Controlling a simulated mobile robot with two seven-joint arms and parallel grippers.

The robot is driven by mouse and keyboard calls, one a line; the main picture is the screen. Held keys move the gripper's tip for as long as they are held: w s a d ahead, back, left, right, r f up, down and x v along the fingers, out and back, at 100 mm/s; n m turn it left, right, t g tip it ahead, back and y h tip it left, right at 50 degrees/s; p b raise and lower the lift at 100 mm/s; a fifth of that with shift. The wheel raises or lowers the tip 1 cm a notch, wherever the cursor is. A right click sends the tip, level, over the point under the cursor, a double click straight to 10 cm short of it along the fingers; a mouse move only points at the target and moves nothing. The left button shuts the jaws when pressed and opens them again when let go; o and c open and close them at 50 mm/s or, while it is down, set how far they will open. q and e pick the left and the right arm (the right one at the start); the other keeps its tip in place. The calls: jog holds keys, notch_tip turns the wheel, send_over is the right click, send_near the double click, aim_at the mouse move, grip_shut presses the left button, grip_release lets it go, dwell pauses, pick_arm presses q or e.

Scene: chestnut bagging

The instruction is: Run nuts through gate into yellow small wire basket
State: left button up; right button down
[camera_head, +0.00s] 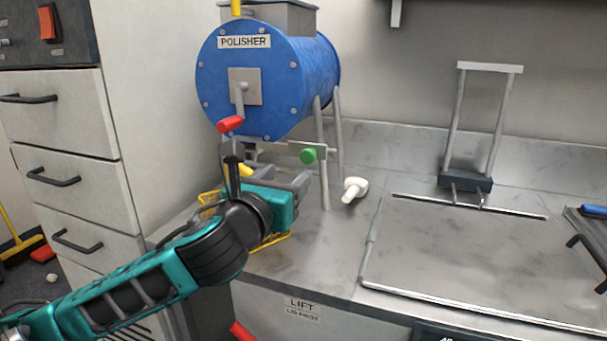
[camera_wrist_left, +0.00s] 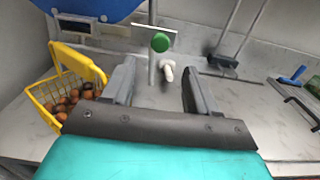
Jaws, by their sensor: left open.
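The blue drum labelled POLISHER (camera_head: 270,75) stands on legs on the steel counter. A green knob (camera_head: 308,155) sits on a bar below it; it also shows in the left wrist view (camera_wrist_left: 160,42). The yellow wire basket (camera_head: 272,240) stands below the drum, largely hidden by my left gripper. In the left wrist view the basket (camera_wrist_left: 42,92) holds several brown nuts (camera_wrist_left: 72,101), left of my fingers. My left gripper (camera_head: 299,183) is open and empty, just below and in front of the green knob, apparently not touching it. My right gripper is not in view.
A white knobbed piece (camera_head: 354,188) lies on the counter right of the drum's legs. Further right are a flat framed plate (camera_head: 470,255) and an upright metal frame (camera_head: 480,120). A red-handled crank (camera_head: 230,123) hangs from the drum's front. Drawers (camera_head: 65,180) stand left.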

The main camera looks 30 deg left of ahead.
aim_at(306, 156)
pick_arm(q)
jog(key=x, duration=0.9)
jog(key=shift+w+r, duration=0.1)
grip_shut()
dwell(0.4)
